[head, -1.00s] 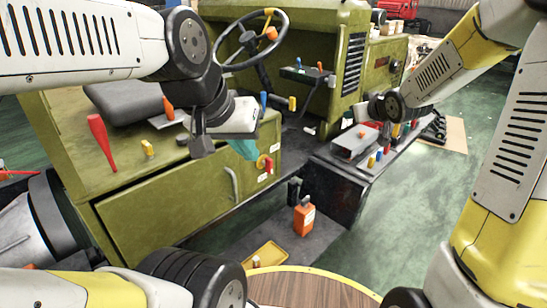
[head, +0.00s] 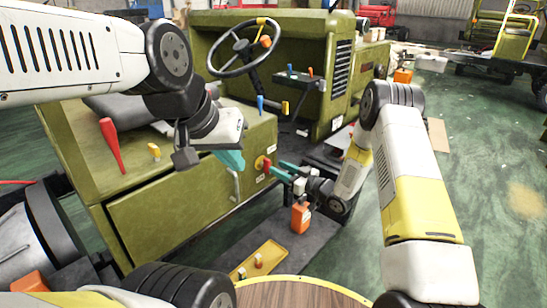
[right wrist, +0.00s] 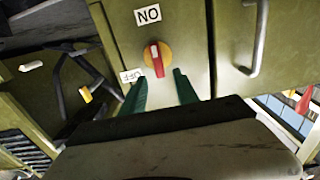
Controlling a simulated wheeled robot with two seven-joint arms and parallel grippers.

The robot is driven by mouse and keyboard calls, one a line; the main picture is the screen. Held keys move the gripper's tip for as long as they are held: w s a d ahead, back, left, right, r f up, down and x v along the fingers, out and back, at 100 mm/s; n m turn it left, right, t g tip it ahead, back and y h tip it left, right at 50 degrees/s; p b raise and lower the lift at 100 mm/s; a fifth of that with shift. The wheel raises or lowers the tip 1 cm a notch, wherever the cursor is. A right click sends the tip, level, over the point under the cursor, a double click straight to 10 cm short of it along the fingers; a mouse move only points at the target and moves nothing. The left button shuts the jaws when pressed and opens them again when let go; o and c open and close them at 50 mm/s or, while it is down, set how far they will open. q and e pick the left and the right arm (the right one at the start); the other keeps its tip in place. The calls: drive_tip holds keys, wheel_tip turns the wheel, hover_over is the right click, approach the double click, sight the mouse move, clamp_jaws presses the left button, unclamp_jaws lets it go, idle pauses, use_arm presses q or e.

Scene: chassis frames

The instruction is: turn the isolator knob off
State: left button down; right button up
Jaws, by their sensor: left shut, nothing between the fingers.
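The isolator knob (head: 266,164) is a red bar handle on a yellow disc, on the green cabinet's end panel. It also shows in the right wrist view (right wrist: 156,59), its bar roughly in line with the ON label (right wrist: 148,14). The OFF label (right wrist: 131,77) is to its lower left there. My right gripper (head: 285,170) is open in front of the knob. Its teal fingertips (right wrist: 158,76) are apart, one on each side of the handle's near end in the picture; contact cannot be told. My left gripper (head: 231,160) is shut and empty beside the cabinet front.
A metal handle (head: 235,185) is on the cabinet door, near the knob. An orange container (head: 301,218) and a yellow tray (head: 258,261) are below. A steering wheel (head: 243,48) and a small lever console (head: 298,78) are behind. Open green floor is to the right.

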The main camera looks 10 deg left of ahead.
sight(270, 163)
drive_tip(key=x, duration=0.6)
drive_tip(key=shift+w+a, duration=0.15)
drive_tip(key=shift+a, duration=0.05)
clamp_jaws()
